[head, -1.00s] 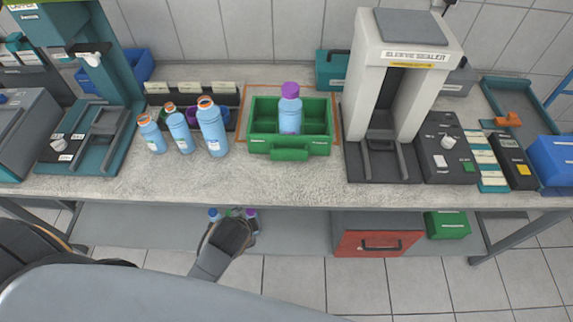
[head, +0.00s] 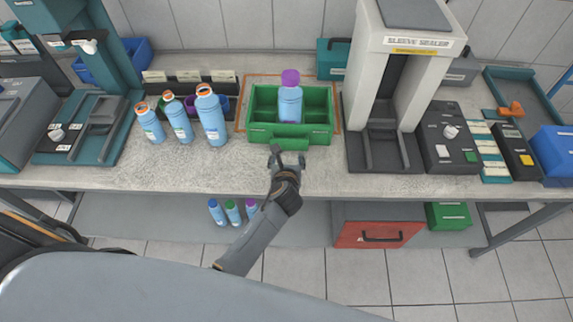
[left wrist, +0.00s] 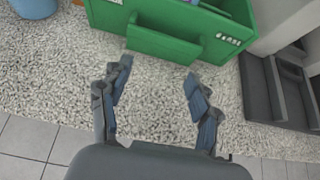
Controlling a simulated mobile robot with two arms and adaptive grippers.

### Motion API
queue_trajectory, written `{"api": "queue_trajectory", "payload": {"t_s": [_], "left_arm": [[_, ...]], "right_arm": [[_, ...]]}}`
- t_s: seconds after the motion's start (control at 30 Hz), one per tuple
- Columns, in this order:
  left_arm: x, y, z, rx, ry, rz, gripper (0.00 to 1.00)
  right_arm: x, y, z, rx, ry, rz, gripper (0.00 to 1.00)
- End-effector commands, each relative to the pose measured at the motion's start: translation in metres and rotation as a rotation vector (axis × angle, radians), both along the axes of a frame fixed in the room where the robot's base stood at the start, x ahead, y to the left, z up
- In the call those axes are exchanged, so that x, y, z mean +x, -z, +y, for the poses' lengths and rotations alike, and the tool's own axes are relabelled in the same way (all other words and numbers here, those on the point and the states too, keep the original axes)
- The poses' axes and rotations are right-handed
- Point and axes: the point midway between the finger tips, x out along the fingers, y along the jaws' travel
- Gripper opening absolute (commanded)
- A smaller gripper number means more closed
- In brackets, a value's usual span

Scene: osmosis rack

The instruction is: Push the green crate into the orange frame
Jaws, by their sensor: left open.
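The green crate (head: 262,130) sits on the speckled bench top, with a purple-capped blue bottle (head: 290,104) standing in it. The orange frame (head: 243,90) is a thin outline on the bench around the back and sides of the crate; the crate's front sticks out past it toward me. My left gripper (head: 287,155) is just in front of the crate's front handle. In the left wrist view the open, empty fingers (left wrist: 158,82) point at the handle (left wrist: 163,47) of the crate, apparently just short of it. My right gripper is not in view.
Several blue bottles (head: 211,118) with orange-rimmed tops stand left of the crate. The sleeve sealer (head: 362,100) stands close on its right. Black bins (head: 180,78) are behind the bottles. The bench front (head: 160,180) is clear. Small bottles (head: 232,212) stand on the lower shelf.

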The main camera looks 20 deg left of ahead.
Motion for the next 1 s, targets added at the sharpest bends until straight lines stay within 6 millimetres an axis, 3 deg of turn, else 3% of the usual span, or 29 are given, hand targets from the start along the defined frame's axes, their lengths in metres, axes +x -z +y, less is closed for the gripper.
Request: {"api": "queue_trajectory", "payload": {"t_s": [0.03,0.3,1.0], "left_arm": [[0.007,0.015,0.002,-0.001,-0.002,-0.002,0.62],[0.029,0.035,0.008,-0.003,-0.003,-0.001,0.62],[0.050,0.035,0.014,-0.003,-0.002,0.000,0.62]], "right_arm": [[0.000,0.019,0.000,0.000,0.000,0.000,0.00],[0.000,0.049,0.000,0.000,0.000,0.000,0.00],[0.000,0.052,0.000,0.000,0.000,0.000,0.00]]}}
